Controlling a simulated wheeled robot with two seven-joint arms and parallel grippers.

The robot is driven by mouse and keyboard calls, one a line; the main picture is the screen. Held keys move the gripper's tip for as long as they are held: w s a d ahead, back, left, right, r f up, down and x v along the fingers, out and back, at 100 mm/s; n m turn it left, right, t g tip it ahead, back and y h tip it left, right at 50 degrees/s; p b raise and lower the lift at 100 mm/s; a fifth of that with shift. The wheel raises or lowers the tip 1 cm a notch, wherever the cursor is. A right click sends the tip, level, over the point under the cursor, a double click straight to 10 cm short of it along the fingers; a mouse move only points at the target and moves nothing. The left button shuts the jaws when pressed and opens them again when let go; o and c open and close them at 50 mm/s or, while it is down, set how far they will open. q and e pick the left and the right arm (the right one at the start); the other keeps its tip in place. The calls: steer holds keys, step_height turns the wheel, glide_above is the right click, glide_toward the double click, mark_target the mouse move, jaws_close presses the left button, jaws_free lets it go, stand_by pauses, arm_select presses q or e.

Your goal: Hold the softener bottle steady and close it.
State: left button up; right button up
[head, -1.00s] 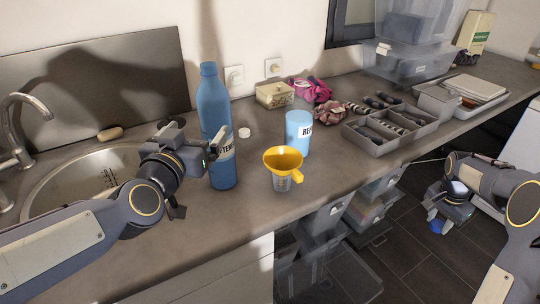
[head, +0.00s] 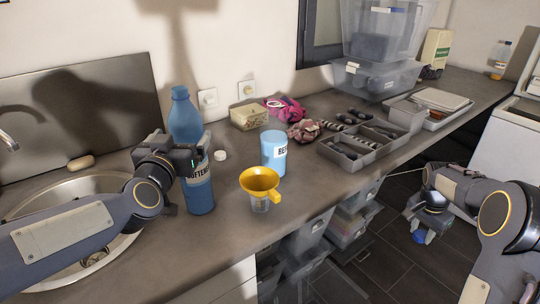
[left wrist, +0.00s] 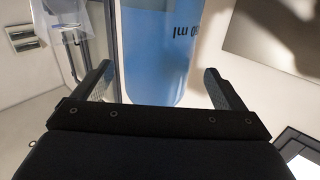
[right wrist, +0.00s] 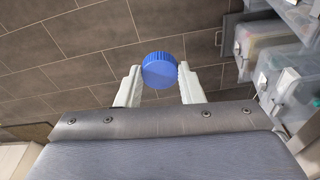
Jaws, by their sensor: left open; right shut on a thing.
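The blue softener bottle (head: 200,193) stands upright on the counter near the sink. Its neck (head: 180,92) shows no cap. My left gripper (head: 198,158) is at the bottle's upper body, partly in front of its label. In the left wrist view the bottle (left wrist: 155,60) lies between the two spread fingers (left wrist: 160,85), and I see a gap beside it. My right gripper (head: 424,232) is low over the floor in front of the counter, shut on a blue cap (right wrist: 160,70). The cap also shows in the head view (head: 419,237).
A yellow funnel (head: 260,180) sits in a small clear cup right of the bottle. A light blue refill container (head: 273,153) stands behind it. A small white cap (head: 220,155) lies beside the bottle. A grey divided tray (head: 365,145) and clear bins (head: 375,80) are further right.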

arm_select(q)
steer(key=shift+w+d+f, duration=0.1)
steer(key=shift+w+d, duration=0.1)
steer(key=shift+w, duration=1.1)
steer(key=shift+w+d+f, duration=0.1)
steer(key=shift+w+d, duration=0.1)
steer(key=shift+w, duration=1.1)
steer(key=c, duration=1.9)
steer(key=shift+r, duration=0.1)
steer(key=shift+c, duration=0.2)
